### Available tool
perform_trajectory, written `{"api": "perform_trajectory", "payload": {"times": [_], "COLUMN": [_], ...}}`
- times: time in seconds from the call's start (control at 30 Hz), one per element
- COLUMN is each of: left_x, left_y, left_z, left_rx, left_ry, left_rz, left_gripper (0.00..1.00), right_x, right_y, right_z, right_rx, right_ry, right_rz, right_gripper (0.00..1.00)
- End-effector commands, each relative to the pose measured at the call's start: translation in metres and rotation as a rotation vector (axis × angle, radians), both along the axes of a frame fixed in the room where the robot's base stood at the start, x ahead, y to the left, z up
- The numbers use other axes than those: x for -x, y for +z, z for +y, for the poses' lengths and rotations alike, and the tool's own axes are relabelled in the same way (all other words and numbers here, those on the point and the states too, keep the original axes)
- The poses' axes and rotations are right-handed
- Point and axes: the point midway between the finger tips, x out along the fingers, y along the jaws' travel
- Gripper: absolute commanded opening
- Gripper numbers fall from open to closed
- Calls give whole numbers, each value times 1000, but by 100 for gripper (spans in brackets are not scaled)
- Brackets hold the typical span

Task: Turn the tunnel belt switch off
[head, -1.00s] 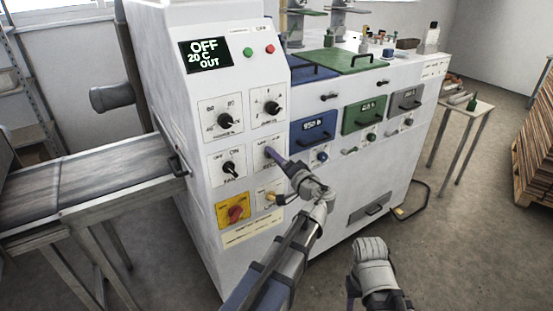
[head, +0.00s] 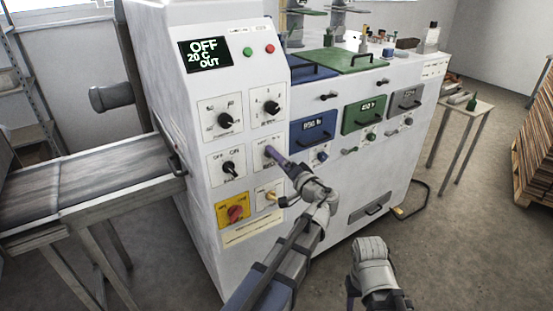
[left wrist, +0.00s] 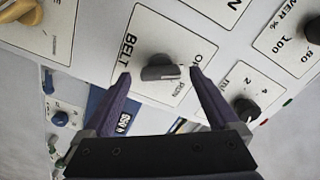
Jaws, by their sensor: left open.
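The belt switch (left wrist: 160,72) is a grey-black rotary knob on a white plate marked BELT in the left wrist view. Its bar lies nearly sideways in that view, and I cannot make out all its position marks. My left gripper (left wrist: 160,76) is open with one purple finger on each side of the knob; whether they touch it is unclear. In the head view my left gripper (head: 271,154) is at the middle-right panel plate and covers the knob. My right gripper (head: 353,287) is low in front of the machine, away from the panel, its jaws unclear.
Other knobs sit close by: an OFF/ON knob (head: 230,168), a red knob on yellow (head: 236,213), an orange-tipped lever (head: 271,196) and two upper dials. The display (head: 205,55) reads OFF, 20 C, OUT. A conveyor (head: 90,180) extends left.

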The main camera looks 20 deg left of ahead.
Motion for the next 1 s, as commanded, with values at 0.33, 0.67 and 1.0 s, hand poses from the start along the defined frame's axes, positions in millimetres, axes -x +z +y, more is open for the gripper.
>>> {"api": "perform_trajectory", "payload": {"times": [0.33,0.67,1.0], "left_x": [34,41,53], "left_y": [0,0,-26], "left_z": [-43,-53,-33], "left_rx": [0,1,96], "left_ry": [-2,1,49], "left_rz": [-1,0,70], "left_gripper": [94,94,94], "right_x": [0,0,0], "right_y": [0,0,0], "right_z": [0,0,0], "right_rx": [0,0,0], "right_ry": [0,0,0], "right_rz": [0,0,0], "right_gripper": [50,50,50]}}
